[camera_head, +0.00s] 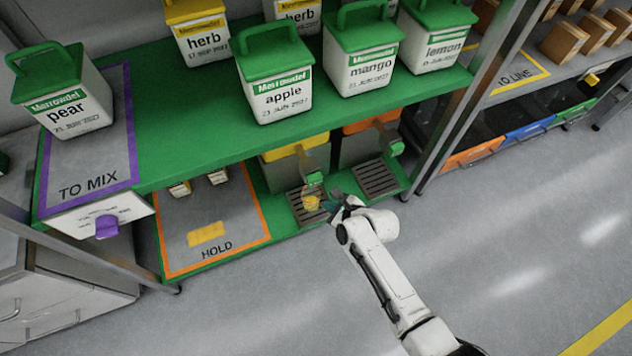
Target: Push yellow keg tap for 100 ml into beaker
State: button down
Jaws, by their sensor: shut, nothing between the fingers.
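The yellow-lidded keg (296,150) stands on the lower shelf, under the green upper shelf. Its tap (315,180) has a green part and sticks out at the front. A small yellow beaker (311,203) stands under the tap on the slotted drip tray (297,212). My gripper (334,197) is small and dark, just right of the beaker and slightly below and right of the tap. It is shut, with nothing seen in it. I cannot tell whether it touches the tap. The beaker's fill level is too small to read.
An orange-lidded keg (362,143) with its own tap (396,147) and drip tray (376,180) stands to the right. A grey HOLD mat (230,213) lies left. A metal shelf post (470,95) rises at right. The floor (520,250) in front is clear.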

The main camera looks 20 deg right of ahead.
aim_at(315, 181)
dwell(0.9)
jog(key=s+b, duration=0.3)
jog(key=shift+s+b, duration=0.35)
jog(key=shift+s, duration=0.05)
jog(key=w+b, duration=0.4)
jog(key=w, duration=0.4)
jog(key=shift+w, duration=0.4)
jog(key=shift+w, duration=0.15)
dwell(1.9)
jog(key=shift+w, duration=0.3)
